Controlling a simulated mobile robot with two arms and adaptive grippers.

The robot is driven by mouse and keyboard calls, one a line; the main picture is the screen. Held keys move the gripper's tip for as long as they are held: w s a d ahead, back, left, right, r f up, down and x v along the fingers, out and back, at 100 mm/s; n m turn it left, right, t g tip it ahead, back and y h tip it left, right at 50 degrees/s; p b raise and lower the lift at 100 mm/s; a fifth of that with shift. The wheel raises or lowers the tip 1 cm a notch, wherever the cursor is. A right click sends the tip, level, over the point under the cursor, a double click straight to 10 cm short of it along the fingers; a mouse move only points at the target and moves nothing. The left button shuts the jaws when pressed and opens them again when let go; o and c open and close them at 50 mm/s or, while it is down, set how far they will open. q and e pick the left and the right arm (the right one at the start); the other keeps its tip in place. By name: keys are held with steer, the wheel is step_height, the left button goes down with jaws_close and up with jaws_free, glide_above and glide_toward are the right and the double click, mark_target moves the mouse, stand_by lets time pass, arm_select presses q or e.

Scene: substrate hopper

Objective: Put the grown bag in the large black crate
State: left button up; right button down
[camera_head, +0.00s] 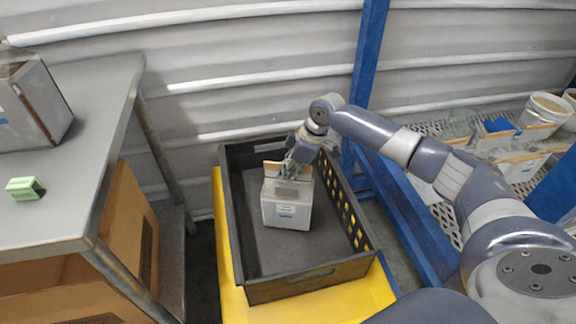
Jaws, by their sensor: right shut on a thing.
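The large black crate (310,283) stands in the middle of the view on a yellow base. A light grey bag (286,212) with a small white label is inside the crate's outline, near its middle. My right gripper (289,170) is above the bag and shut on its top, beside a tan strip. I cannot tell whether the bag rests on the crate floor or hangs just above it. My right arm reaches in from the right. My left gripper is not in view.
A grey metal table (75,200) at the left holds a grey box-like container (38,105) and a small green block (25,188). A cardboard box (128,225) is under it. At the right, a blue-framed rack (400,205) holds bags and white buckets (545,110).

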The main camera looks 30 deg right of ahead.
steer(key=shift+w+f, duration=0.15)
steer(key=shift+f, duration=0.5)
steer(key=c, duration=2)
jaws_free()
steer(key=shift+s+f, duration=0.2)
steer(key=shift+c, duration=0.2)
steer(key=o, duration=0.4)
steer(key=shift+c, duration=0.2)
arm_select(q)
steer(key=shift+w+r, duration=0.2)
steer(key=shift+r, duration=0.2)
arm_select(e)
steer(key=shift+r, duration=0.15)
steer(key=shift+d+r, duration=0.1)
steer(key=shift+r, duration=0.2)
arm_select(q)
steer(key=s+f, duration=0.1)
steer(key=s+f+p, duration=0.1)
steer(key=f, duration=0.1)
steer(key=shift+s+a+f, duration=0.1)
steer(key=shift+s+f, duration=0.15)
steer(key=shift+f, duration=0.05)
arm_select(e)
steer(key=v, duration=0.6)
steer(key=shift+s+d+r, duration=0.1)
steer(key=shift+s+r, duration=0.1)
steer(key=shift+r, duration=0.1)
